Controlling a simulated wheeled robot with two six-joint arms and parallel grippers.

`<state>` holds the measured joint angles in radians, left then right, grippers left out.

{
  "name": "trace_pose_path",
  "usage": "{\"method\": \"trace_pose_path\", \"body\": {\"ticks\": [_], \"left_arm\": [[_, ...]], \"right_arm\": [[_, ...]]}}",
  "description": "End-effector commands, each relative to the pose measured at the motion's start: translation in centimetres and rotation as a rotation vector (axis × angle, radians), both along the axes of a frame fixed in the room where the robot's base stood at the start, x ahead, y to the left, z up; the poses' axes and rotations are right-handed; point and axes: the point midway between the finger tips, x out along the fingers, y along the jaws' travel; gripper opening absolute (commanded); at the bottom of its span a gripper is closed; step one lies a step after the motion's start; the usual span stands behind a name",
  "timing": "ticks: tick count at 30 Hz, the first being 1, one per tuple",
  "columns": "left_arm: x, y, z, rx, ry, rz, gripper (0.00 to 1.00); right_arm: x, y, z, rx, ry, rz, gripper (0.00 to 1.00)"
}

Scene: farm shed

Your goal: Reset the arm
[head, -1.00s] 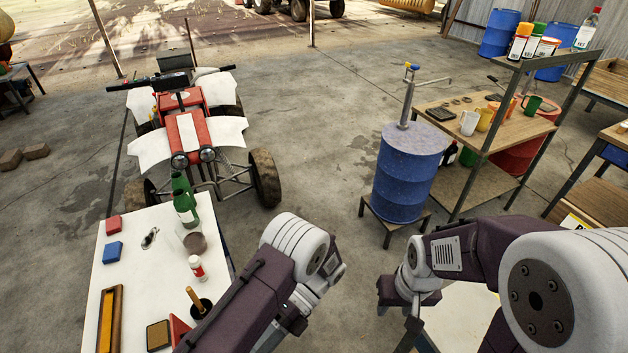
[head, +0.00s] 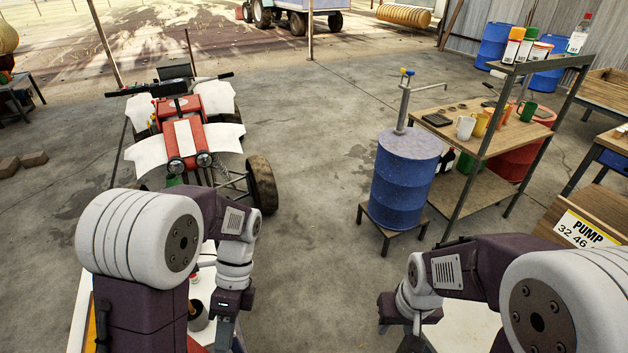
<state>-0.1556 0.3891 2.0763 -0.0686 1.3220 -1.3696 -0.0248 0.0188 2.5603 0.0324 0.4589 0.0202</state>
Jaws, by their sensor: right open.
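My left arm (head: 140,235) is bent at the left, with its wrist turned down over the right side of a white table. My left gripper (head: 226,333) points down there; its fingertips are too hidden to tell open from shut. My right arm (head: 480,262) comes in from the right. My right gripper (head: 397,333) is open, points down, and shows nothing between its fingers.
The white table (head: 82,300) is mostly hidden behind my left arm. A red and white quad bike (head: 188,140) stands beyond it. A blue drum (head: 403,180) on a stand and a shelf rack (head: 480,155) stand at centre right. Open concrete floor (head: 305,170) lies between.

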Motion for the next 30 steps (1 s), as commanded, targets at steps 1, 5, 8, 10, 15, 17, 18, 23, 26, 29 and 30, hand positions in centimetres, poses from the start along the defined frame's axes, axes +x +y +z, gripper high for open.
{"method": "trace_pose_path", "body": {"ticks": [1,5,8,10,15,17,18,23,26,29,30], "left_arm": [[-0.2,0.5,-0.9,0.035,-0.12,0.144,0.31],[0.4,0.9,-2.7,0.15,-0.431,0.646,0.31],[1.2,0.6,-3.7,0.205,-0.569,0.976,0.31],[1.8,0.4,-4.7,0.239,-0.614,1.174,0.31],[4.8,0.3,-4.8,0.254,-0.695,1.5,0.31],[4.9,0.3,-4.8,0.262,-0.695,1.545,0.31],[4.9,0.3,-4.8,0.267,-0.693,1.558,0.31],[4.9,0.2,-4.8,0.269,-0.692,1.56,0.31],[4.9,0.2,-4.4,0.269,-0.692,1.56,0.31],[4.9,0.2,-3.3,0.27,-0.692,1.559,0.31],[4.9,0.2,-2.7,0.27,-0.692,1.559,0.31]], "right_arm": [[0.0,0.0,-1.0,0.0,0.0,0.0,0.42],[0.0,0.0,-1.6,0.0,0.0,0.0,0.42],[0.0,0.0,-1.5,0.0,0.0,0.0,0.42],[0.0,0.0,-1.4,0.0,0.0,0.0,0.42],[0.0,0.0,-1.4,0.0,0.0,0.0,0.42],[0.0,0.0,-1.4,0.0,0.0,0.0,0.42],[0.0,0.0,-1.4,0.0,0.0,0.0,0.42],[0.0,0.0,-1.4,0.0,0.0,0.0,0.42],[0.0,0.0,-1.0,0.0,0.0,0.0,0.42],[0.0,0.0,0.2,0.0,0.0,0.0,0.42],[0.0,0.0,0.8,0.0,0.0,0.0,0.42]]}}
